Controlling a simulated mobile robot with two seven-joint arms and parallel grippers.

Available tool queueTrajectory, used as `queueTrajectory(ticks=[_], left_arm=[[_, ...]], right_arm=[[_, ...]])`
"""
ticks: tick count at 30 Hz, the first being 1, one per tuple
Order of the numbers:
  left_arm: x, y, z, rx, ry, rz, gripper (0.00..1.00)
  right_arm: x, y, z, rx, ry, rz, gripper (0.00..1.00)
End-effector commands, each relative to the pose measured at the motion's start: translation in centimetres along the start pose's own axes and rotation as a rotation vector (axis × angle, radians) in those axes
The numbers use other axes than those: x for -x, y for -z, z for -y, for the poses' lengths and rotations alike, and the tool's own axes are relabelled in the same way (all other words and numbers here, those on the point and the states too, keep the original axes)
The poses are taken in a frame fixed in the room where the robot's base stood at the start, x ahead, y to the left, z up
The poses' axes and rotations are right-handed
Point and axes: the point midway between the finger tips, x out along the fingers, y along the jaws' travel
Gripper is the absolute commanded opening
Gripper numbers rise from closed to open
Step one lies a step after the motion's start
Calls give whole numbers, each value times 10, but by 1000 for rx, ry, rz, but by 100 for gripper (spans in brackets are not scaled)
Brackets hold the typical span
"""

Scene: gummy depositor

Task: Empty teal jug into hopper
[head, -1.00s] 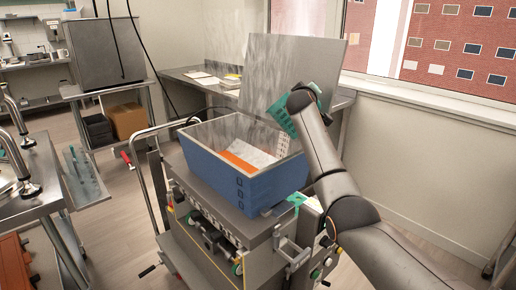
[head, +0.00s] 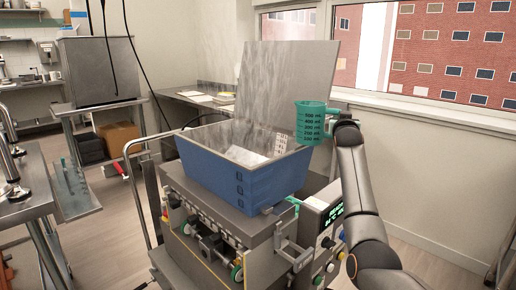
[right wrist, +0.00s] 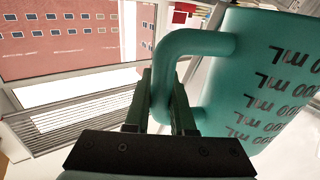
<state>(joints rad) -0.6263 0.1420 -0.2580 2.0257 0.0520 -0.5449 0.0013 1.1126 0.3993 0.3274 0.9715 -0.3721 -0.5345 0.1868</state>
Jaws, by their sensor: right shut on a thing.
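The teal jug (head: 310,124) with dark millilitre markings is upright at the right rim of the blue hopper (head: 240,188), above it. My right gripper (head: 338,121) is shut on the jug's handle. The right wrist view shows the handle (right wrist: 195,43) between the fingers (right wrist: 160,108) and the jug body (right wrist: 265,80) at right. The inside of the jug is hidden. The hopper is open, with a pale patch (head: 246,155) visible inside; its near wall hides the bottom. My left gripper is not in view.
A raised grey lid panel (head: 285,85) stands behind the hopper. The machine's control panel (head: 328,225) with a lit display is below the jug. A steel side table (head: 72,205) stands at left. Open floor lies to the right.

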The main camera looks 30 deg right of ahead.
Motion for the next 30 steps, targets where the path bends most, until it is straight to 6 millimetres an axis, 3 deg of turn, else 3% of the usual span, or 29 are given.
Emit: queueTrajectory(ticks=[1,9,22,30], left_arm=[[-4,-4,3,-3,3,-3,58],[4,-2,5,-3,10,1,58],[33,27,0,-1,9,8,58],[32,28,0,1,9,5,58]], right_arm=[[0,-6,-4,-30,0,-8,0],[0,-1,-4,-34,1,-9,0],[-1,46,-4,-32,1,-7,0],[8,46,-6,-30,-1,-9,0]])
